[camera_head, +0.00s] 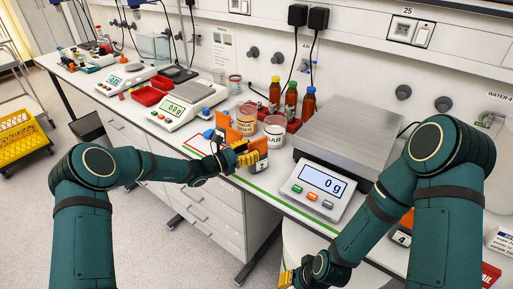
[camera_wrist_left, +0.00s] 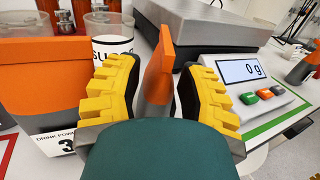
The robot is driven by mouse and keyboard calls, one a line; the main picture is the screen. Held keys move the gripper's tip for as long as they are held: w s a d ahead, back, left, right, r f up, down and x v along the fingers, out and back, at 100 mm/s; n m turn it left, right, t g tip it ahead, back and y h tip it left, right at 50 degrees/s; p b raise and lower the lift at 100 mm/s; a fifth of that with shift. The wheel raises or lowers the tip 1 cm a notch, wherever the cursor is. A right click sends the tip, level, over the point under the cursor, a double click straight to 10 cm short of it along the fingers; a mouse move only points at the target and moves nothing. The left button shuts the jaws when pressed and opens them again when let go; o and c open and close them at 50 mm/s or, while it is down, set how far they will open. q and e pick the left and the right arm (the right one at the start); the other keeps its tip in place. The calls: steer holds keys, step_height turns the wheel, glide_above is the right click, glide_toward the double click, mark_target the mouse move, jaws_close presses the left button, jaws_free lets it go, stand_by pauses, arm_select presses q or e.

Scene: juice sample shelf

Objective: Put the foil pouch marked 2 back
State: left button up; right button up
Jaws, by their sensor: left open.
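The foil pouch marked 2 (camera_head: 262,168) stands upright on the bench edge, left of the large scale, with an orange top and a white label. In the left wrist view the orange pouch (camera_wrist_left: 158,72) is seen nearly edge-on between the fingers. My left gripper (camera_head: 247,154) is open, with its yellow fingers on either side of the pouch; it also shows in the left wrist view (camera_wrist_left: 158,92). Its lower part is hidden in the wrist view. My right gripper (camera_head: 286,279) is low at the bottom edge, mostly hidden by its arm.
A pouch marked 3 (camera_wrist_left: 62,75) stands close left of my left gripper. The large scale (camera_head: 350,140) reads 0 g. A pouch marked 4 (camera_head: 401,238) is partly behind my right arm.

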arm_select(q)
steer(key=v, duration=0.9)
steer(key=s+d+f+m+g+y, duration=0.2)
steer(key=s+f+m+g, duration=0.2)
steer(key=s+f, duration=0.35)
steer(key=s+d+f+m+g+y, duration=0.35)
steer(key=s+f, duration=0.25)
steer(key=s, duration=0.2)
steer(key=s+a+f+m+y, duration=0.2)
steer(key=s+m+y, duration=0.1)
steer(key=s+m, duration=0.4)
steer(key=s+a+f+m+y, duration=0.3)
steer(key=s+m, duration=0.4)
steer(key=m, duration=0.1)
steer(key=shift+s+a, duration=0.25)
steer(key=shift+s, duration=0.1)
